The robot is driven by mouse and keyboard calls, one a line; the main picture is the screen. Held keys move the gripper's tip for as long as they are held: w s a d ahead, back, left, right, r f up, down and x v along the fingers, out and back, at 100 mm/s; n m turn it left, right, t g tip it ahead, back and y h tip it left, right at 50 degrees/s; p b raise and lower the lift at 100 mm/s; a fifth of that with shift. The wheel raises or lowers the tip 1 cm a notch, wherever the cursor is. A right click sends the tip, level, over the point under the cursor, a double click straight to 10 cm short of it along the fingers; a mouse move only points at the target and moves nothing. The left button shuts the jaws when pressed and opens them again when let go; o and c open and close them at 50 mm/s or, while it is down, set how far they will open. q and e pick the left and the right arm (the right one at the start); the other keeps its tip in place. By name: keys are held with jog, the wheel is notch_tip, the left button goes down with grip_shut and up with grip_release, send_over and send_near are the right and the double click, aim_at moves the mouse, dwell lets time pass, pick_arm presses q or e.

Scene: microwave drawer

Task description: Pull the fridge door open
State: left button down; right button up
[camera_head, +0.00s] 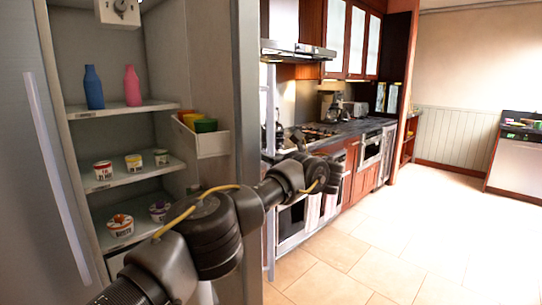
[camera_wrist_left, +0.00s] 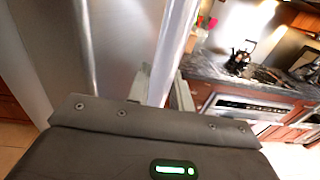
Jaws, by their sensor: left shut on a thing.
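The fridge door (camera_head: 246,140) stands open, with its inner side and edge showing to the right of the shelves in the head view. Its long upright handle (camera_head: 269,105) is on the outer side, and the handle (camera_wrist_left: 176,45) also shows in the left wrist view. My left gripper (camera_wrist_left: 160,88) is shut on the handle, one finger on each side of it. In the head view my left arm crosses in front of the fridge and reaches around the door edge; the fingertips are hard to make out there. My right gripper is out of view.
Inside the fridge, shelves (camera_head: 125,108) hold a blue bottle (camera_head: 94,88), a pink bottle (camera_head: 132,86) and several small tubs. A door bin (camera_head: 206,143) holds coloured cups. A counter (camera_head: 345,130) runs behind the door. The tiled floor (camera_head: 400,240) at right is clear.

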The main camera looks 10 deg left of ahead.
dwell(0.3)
pick_arm(q)
jog(key=c, duration=1.3)
grip_release()
jog(key=shift+a, duration=0.1)
jog(key=b+v, duration=0.2)
jog(key=v, duration=0.8)
jog(key=shift+s+d, duration=0.25)
jog(key=shift+d, duration=0.1)
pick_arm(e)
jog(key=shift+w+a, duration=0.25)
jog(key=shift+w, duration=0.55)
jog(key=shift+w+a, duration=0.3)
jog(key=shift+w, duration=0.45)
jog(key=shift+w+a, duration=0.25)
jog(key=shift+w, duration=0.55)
